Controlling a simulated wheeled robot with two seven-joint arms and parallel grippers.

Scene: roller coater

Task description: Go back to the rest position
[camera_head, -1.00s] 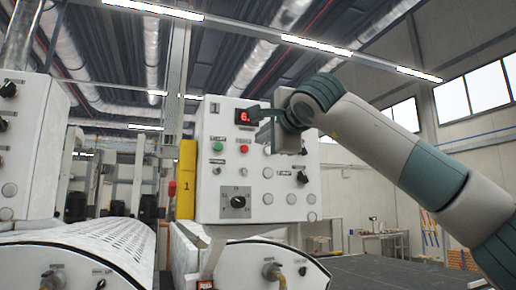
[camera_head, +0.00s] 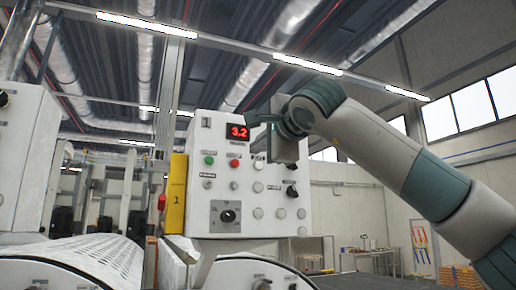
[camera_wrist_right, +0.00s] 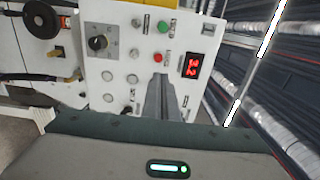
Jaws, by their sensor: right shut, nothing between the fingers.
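My right gripper (camera_head: 262,119) is in front of the upper right of the white control panel (camera_head: 215,222) in the head view. Its fingers are shut with nothing between them. In the right wrist view the closed fingers (camera_wrist_right: 160,98) point at the panel face (camera_wrist_right: 120,75), below the red button (camera_wrist_right: 158,57). I cannot tell how far the fingers are from the panel. The red display (camera_head: 237,132) reads 3.2, and it also shows in the right wrist view (camera_wrist_right: 193,64). My left gripper is not in view.
A second white panel (camera_head: 25,150) stands at the left, with a yellow post (camera_head: 177,190) between the two. White roller housings (camera_head: 100,262) lie below. A work table (camera_head: 368,252) stands far back at the right.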

